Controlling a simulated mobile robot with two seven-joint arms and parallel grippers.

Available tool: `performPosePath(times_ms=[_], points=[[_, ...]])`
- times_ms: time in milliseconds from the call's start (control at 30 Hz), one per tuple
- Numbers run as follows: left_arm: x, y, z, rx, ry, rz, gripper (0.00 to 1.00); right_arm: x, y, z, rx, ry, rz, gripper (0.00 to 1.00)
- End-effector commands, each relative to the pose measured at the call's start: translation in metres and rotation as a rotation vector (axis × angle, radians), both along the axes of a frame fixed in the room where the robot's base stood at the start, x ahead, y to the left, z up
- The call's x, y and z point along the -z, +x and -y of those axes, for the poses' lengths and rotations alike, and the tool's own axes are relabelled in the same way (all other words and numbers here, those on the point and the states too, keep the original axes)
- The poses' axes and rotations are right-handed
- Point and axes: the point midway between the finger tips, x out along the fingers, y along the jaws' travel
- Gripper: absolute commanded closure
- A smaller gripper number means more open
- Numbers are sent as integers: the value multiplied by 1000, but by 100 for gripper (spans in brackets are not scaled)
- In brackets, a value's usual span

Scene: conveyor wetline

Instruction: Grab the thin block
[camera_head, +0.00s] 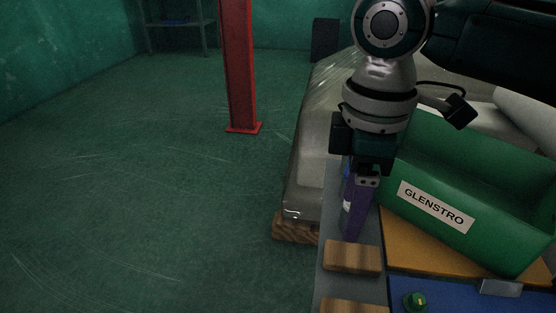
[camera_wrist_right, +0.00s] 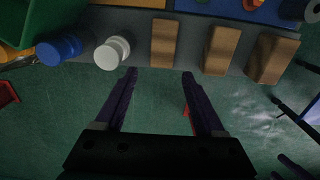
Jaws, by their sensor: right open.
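Three wooden blocks stand in a row on the grey strip in the right wrist view: a left one (camera_wrist_right: 164,43), a middle one (camera_wrist_right: 221,50) and a right one (camera_wrist_right: 272,58). The left one looks thinnest; the right one shows a thicker side. In the head view I see a near-gripper block (camera_head: 352,257) and part of another (camera_head: 355,306) at the bottom edge. My right gripper (camera_head: 352,230) has purple fingers, open and empty, just behind the first block. In the wrist view its fingertips (camera_wrist_right: 160,74) are apart, in front of the left block.
A green crate (camera_head: 480,205) labelled GLENSTRO stands right of my gripper. A white cylinder (camera_wrist_right: 112,53) and a blue one (camera_wrist_right: 58,50) sit beside the left block. A blue panel (camera_head: 450,297) has a green knob. A wrapped pallet load (camera_head: 310,160) is behind; floor at left is clear.

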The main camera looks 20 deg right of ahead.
Motion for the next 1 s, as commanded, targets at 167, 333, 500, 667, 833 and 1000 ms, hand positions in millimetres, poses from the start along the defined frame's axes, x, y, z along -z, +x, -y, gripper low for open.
performPosePath(times_ms=[167,333,500,667,833,1000], points=[[16,-1,0,0,-1,-2,0,31,-1,-1,-1,1,-4,29],[23,-1,0,0,0,-3,0,46,-1,0,-1,1,-1,29],[40,-1,0,0,-1,-2,0,72,-3,2,-1,0,-2,29],[50,-1,0,0,-1,-2,0,92,-3,2,-1,0,0,29],[48,-1,0,0,0,-3,0,91,-3,2,-2,0,1,29],[48,-1,0,0,0,-3,0,91,-3,2,-2,1,1,42]])
